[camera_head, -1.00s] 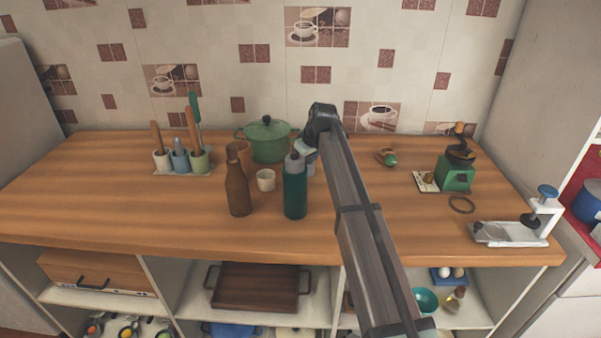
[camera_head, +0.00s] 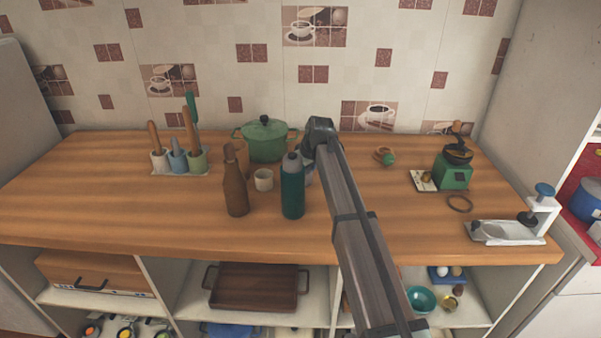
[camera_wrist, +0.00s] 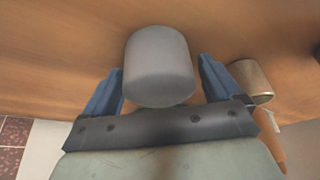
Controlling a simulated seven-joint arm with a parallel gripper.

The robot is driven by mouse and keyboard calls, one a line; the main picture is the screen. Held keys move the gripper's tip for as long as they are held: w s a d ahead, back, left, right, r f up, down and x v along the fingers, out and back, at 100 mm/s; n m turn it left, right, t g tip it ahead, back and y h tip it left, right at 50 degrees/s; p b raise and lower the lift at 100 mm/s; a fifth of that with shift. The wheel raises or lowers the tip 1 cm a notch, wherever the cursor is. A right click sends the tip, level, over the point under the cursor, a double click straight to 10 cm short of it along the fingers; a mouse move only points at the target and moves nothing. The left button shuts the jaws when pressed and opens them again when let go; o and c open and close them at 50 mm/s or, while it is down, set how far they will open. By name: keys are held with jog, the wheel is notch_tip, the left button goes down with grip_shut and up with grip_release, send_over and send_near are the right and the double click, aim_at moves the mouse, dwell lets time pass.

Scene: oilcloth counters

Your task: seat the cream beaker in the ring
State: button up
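The cream beaker (camera_head: 263,180) stands upright on the wooden counter, between a brown bottle and a teal bottle. A pale, short cylinder (camera_wrist: 252,82) at right in the wrist view may be this beaker. The dark ring (camera_head: 460,203) lies flat at the counter's right. My gripper (camera_head: 308,172) hangs behind the teal bottle (camera_head: 292,190), which partly hides it. In the wrist view its blue fingers stand apart around a grey cylinder (camera_wrist: 158,65). It matches the teal bottle's grey cap in colour. I cannot tell whether the fingers touch it.
The brown bottle (camera_head: 235,187) stands left of the teal one, and a green pot (camera_head: 266,142) behind. A utensil holder (camera_head: 180,165) is at left. A green grinder (camera_head: 453,172) and a white clamp stand (camera_head: 507,232) are at right. Mid-right counter is fairly clear.

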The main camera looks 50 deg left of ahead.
jog(key=shift+o, duration=0.5)
jog(key=shift+r, duration=0.25)
jog(key=v, duration=1.1)
jog(key=shift+d+r, duration=0.15)
jog(key=shift+r, duration=0.25)
jog(key=shift+c, duration=0.9)
